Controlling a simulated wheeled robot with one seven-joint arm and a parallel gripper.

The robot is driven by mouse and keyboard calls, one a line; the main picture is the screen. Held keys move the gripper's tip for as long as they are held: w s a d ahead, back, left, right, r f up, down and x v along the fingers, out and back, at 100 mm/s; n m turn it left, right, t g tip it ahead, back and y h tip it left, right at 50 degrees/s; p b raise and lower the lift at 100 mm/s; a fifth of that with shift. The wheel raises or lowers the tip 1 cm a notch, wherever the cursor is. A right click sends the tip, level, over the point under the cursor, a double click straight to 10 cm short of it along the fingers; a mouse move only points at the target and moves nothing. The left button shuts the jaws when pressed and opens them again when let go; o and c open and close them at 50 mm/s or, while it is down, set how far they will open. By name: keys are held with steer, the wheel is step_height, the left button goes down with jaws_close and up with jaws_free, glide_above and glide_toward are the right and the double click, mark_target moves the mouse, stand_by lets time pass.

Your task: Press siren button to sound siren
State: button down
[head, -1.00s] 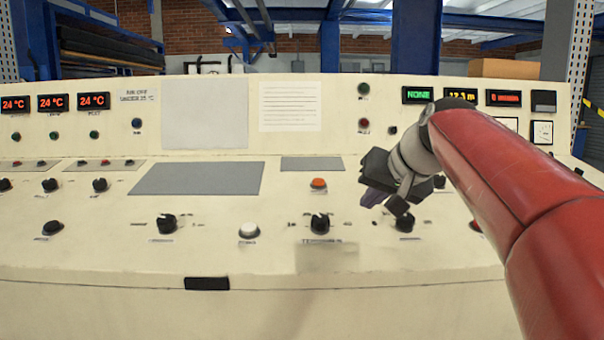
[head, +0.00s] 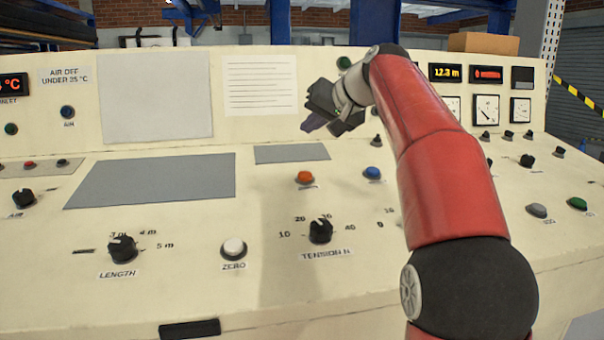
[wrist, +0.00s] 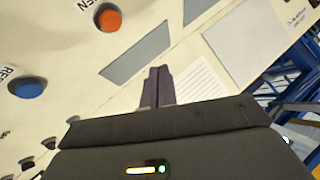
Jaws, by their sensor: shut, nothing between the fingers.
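The siren button is an orange push button (head: 304,177) on the cream console, below a small grey panel. In the wrist view the orange button (wrist: 108,18) is at the upper left, with a label ending in "EN" beside it. My gripper (head: 313,123) is above and behind the button in the head view, apart from it and off the console face. Its fingers (wrist: 158,75) are together with nothing between them, and point toward the panels and paper sheet rather than at the button.
A blue button (head: 373,173) sits just right of the orange one; its wrist-view label starts "RES". A white ZERO button (head: 233,248), a TENSION knob (head: 320,231) and a LENGTH knob (head: 122,248) stand nearer me. The large grey panel (head: 150,181) is flat and clear.

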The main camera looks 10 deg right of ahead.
steer(key=shift+f, duration=0.1)
steer(key=b, duration=0.5)
glide_toward(301, 172)
steer(key=shift+w+a+f, duration=0.3)
steer(key=shift+w+a, duration=0.15)
steer(key=shift+w, duration=0.3)
steer(key=shift+w+a+f, duration=0.3)
steer(key=shift+w+a, duration=0.15)
steer(key=shift+w, duration=0.3)
steer(key=shift+w+a+f, duration=0.3)
steer(key=shift+w+a, duration=0.15)
steer(key=shift+w, duration=0.25)
steer(key=shift+f, duration=0.15)
steer(key=shift+f, duration=0.25)
steer(key=shift+w+f+b, duration=0.2)
steer(key=shift+f+b, duration=0.2)
steer(key=shift+f, duration=0.1)
stand_by(0.4)
steer(key=shift+r, duration=0.1)
steer(key=shift+s+r+p, duration=0.2)
steer(key=shift+r+p, duration=0.55)
steer(key=shift+r, duration=0.05)
